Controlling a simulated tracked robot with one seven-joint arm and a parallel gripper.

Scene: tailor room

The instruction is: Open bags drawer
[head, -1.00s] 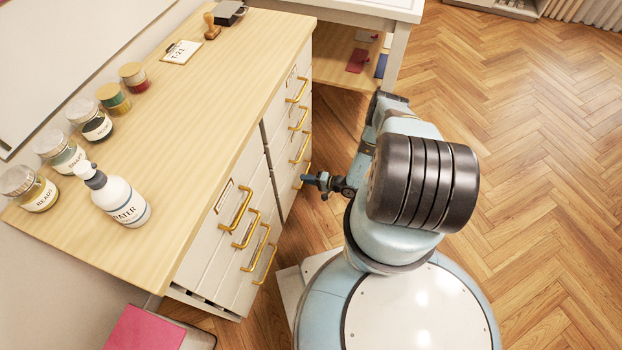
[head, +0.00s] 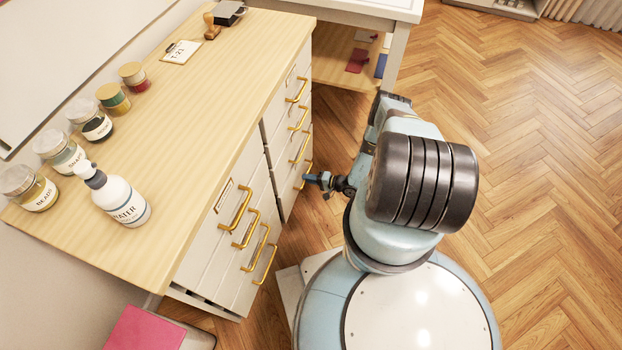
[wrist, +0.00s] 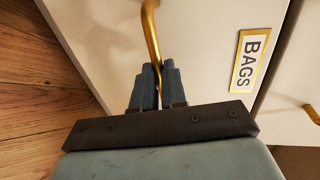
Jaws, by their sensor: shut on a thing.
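The bags drawer (wrist: 205,30) has a white front with a gold-framed label reading BAGS (wrist: 249,61) in the wrist view. Its gold bar handle (wrist: 151,28) runs down between the fingers of my gripper (wrist: 156,82). The gripper is shut on this handle. In the head view my gripper (head: 308,179) is at the low part of the far drawer stack, at the lowest handle there. The drawer front looks flush with the stack, though its lower part is hard to see.
The wooden-topped cabinet (head: 215,130) has a nearer drawer stack with gold handles (head: 236,207). Jars (head: 98,127) and a water bottle (head: 121,203) stand on top. Open parquet floor (head: 540,180) lies to the right. A white table (head: 390,8) stands behind.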

